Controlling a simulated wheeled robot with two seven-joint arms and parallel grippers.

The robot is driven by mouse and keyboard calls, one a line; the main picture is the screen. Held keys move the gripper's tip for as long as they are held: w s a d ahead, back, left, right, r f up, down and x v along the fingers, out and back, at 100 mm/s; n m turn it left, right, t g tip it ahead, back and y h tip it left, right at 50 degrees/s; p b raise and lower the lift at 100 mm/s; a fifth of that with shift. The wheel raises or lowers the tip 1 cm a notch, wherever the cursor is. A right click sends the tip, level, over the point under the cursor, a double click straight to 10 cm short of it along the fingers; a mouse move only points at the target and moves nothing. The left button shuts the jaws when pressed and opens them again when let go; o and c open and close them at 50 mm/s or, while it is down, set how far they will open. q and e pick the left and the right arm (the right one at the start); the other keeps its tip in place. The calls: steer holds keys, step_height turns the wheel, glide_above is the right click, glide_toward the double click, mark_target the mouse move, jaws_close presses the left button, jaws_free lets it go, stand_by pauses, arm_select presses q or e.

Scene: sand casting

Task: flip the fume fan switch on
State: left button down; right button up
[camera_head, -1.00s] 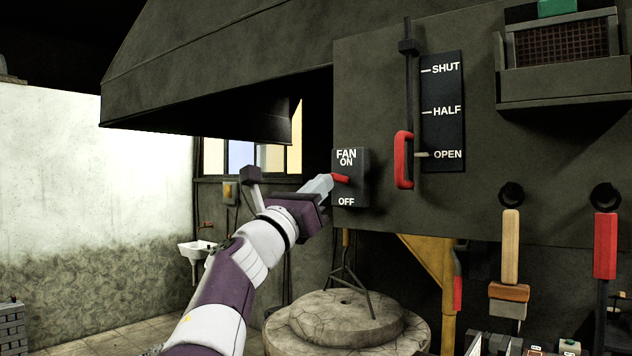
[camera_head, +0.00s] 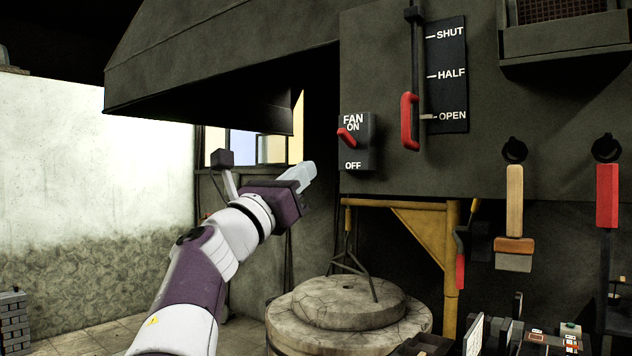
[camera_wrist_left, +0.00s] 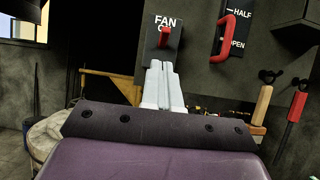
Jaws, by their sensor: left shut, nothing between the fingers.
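The fan switch box (camera_head: 359,157) is dark grey with white FAN, ON and OFF lettering, on the dark hood panel. Its red lever (camera_head: 347,137) points up and outward, beside the ON mark. In the left wrist view the red lever (camera_wrist_left: 165,37) shows just beyond my fingertips. My left gripper (camera_head: 309,169) is shut and empty, to the left of and slightly below the switch box, apart from the lever. It also shows in the left wrist view (camera_wrist_left: 160,66). My right gripper is not in view.
A red damper handle (camera_head: 410,122) hangs beside the SHUT, HALF, OPEN plate (camera_head: 447,80). A brush (camera_head: 514,215) and a red-handled tool (camera_head: 607,195) hang at right. A round stone lid (camera_head: 345,303) stands below. Open space lies left of the switch.

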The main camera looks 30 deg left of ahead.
arm_select(q)
steer(key=v, duration=0.2)
steer(key=b+v, duration=0.1)
steer(key=v, duration=0.1)
steer(key=shift+s+r, duration=0.2)
steer(key=shift+r, duration=0.05)
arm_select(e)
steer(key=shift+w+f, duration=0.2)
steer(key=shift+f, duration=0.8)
